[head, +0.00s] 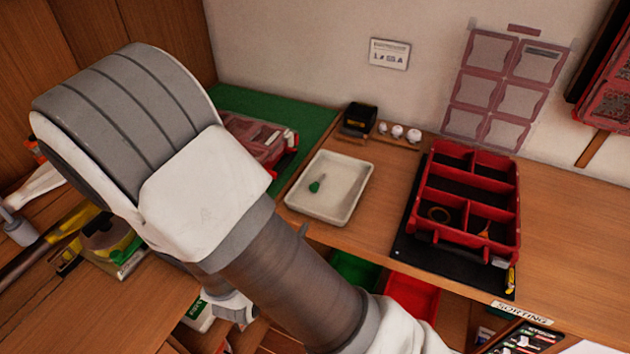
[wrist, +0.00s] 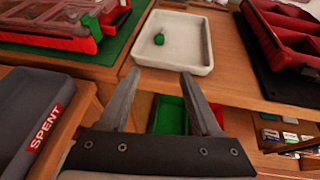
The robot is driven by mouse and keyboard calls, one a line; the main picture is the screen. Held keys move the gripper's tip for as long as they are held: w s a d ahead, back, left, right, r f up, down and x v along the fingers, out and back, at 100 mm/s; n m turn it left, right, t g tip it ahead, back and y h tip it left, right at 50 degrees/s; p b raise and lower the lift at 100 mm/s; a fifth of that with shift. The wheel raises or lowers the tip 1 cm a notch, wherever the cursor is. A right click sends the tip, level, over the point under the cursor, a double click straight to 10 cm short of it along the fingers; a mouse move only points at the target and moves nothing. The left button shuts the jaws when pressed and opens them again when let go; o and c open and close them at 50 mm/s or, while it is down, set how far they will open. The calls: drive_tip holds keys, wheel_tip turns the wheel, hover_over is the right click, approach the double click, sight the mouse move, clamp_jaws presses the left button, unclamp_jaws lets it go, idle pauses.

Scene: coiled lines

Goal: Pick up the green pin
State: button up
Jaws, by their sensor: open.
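The green pin (head: 316,185) lies in a shallow white tray (head: 350,212) on the wooden bench in the head view. In the wrist view the pin (wrist: 159,38) sits toward the left part of the tray (wrist: 180,66). My gripper (wrist: 154,75) is open, with nothing between its two fingers. The fingers point toward the tray from its front side, apart from the pin. In the head view my arm hides the gripper.
A red compartment box (head: 463,235) on a black mat stands right of the tray. A red case (head: 262,140) lies on a green mat to the left. Green (head: 355,270) and red (head: 411,297) bins sit below the bench edge. A grey SPENT bin (wrist: 38,112) is at left.

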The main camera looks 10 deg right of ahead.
approach(313, 190)
drive_tip(key=shift+w+d+f, duration=0.4)
drive_tip(key=shift+w+f, duration=0.05)
drive_tip(key=shift+p+x, duration=0.3)
drive_tip(key=shift+x, duration=2.75)
drive_tip(key=shift+w+a+r, duration=0.1)
drive_tip(key=shift+w+r, duration=0.05)
clamp_jaws()
